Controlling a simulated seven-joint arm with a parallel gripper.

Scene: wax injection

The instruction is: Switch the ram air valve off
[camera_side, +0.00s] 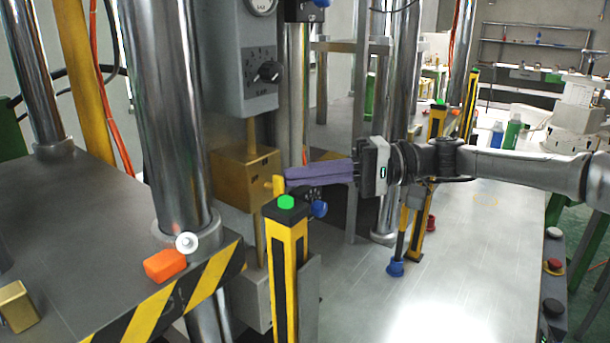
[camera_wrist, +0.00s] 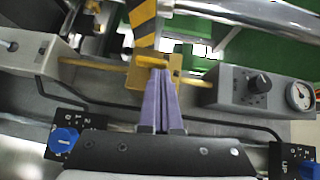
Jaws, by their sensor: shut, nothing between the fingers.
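The brass valve block (camera_side: 232,178) stands on a vertical brass pipe, left of my gripper in the side view; it also shows beyond the fingertips in the wrist view (camera_wrist: 174,78). A short yellow handle (camera_side: 279,187) sticks out of it, and in the wrist view the handle (camera_wrist: 151,61) lies crosswise at the fingertips. My gripper (camera_side: 288,175) has its purple fingers pressed together and empty; they also show in the wrist view (camera_wrist: 161,72). The tips are right beside the handle; I cannot tell whether they touch. No label on the valve is readable.
A grey box with a black knob (camera_side: 268,72) stands above the valve, with a gauge (camera_wrist: 300,96). A blue knob (camera_side: 320,209) sits just below my fingers. A yellow-black post with a green top (camera_side: 286,203) stands close in front. The metal table (camera_side: 400,270) is mostly clear.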

